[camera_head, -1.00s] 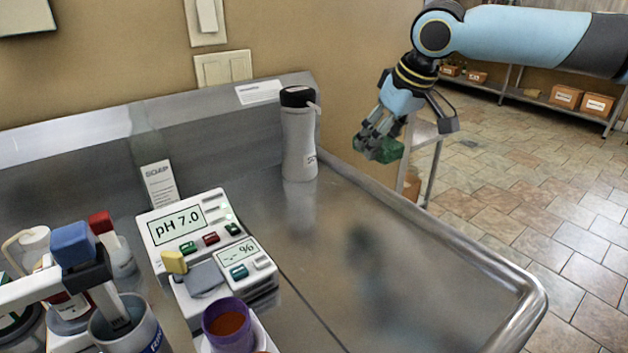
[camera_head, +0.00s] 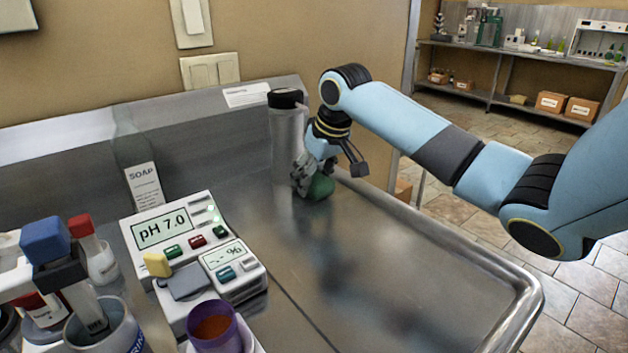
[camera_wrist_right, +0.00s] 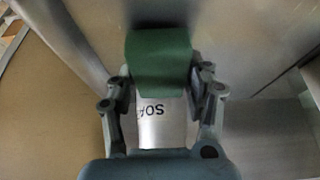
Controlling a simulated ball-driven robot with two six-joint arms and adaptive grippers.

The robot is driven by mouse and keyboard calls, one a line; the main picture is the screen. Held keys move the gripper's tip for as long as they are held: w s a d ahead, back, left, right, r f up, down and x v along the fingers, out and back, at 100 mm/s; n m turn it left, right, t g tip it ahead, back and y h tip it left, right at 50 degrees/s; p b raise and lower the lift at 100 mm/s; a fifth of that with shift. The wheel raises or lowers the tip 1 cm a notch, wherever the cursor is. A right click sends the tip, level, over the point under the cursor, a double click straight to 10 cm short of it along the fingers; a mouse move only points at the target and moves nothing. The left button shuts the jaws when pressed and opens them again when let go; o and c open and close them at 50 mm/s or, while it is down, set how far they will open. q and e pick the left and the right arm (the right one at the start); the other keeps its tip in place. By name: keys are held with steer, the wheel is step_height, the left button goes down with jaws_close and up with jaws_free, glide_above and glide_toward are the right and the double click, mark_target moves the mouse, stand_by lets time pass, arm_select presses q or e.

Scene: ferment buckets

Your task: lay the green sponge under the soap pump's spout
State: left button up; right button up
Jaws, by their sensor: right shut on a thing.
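My right gripper (camera_head: 308,185) is shut on the green sponge (camera_head: 321,188), low over the metal counter and just right of and in front of the soap pump. The soap pump (camera_head: 285,142) is an upright grey bottle with a black top and a pale spout on its right side. I cannot tell whether the sponge touches the counter. In the right wrist view the sponge (camera_wrist_right: 160,62) sits between the fingertips, and the lettered pump body (camera_wrist_right: 160,128) shows between the fingers. My left gripper is not in view.
A pH meter (camera_head: 172,233), a purple cup (camera_head: 213,328) and a jar holding a blue-topped tool (camera_head: 45,238) crowd the left front. The metal counter (camera_head: 400,260) is clear at right, with a raised edge.

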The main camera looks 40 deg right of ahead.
steer(key=shift+f, duration=0.4)
steer(key=o, duration=0.9)
steer(key=p+v, duration=0.1)
steer(key=v, duration=1.1)
